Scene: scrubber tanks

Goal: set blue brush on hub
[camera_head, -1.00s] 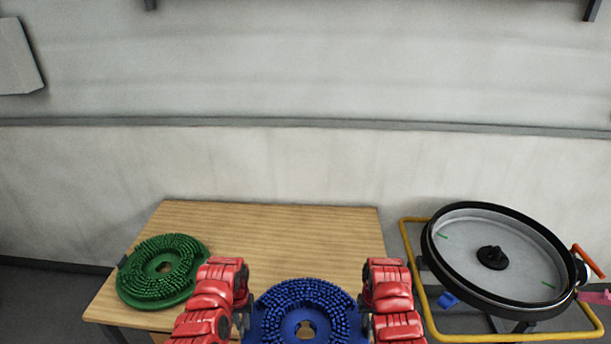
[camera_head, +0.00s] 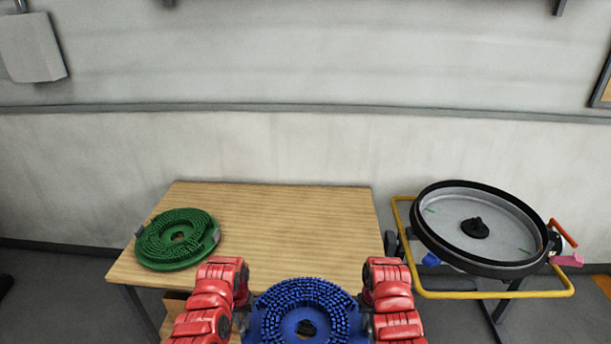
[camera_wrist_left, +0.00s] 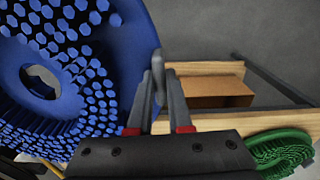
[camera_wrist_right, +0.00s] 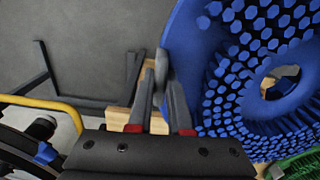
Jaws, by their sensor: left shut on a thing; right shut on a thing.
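The blue brush (camera_head: 304,299) is a round disc with bristles facing up and a hole in its middle. It is held level in front of me, at the bottom of the head view. My left gripper (camera_wrist_left: 158,85) is shut on its left edge. My right gripper (camera_wrist_right: 158,85) is shut on its right edge. The hub (camera_head: 475,228) is a small black knob in the middle of a grey round pan with a black rim (camera_head: 432,243), to the right of the table. The hub is bare, and the brush is apart from it.
A wooden table (camera_head: 290,215) stands ahead, with a green brush (camera_head: 177,239) on its left part. A yellow tube frame (camera_head: 540,294) surrounds the pan. An orange handle (camera_head: 563,232) and a pink part (camera_head: 566,260) stick out at the pan's right. A brown box (camera_wrist_left: 215,87) sits under the table.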

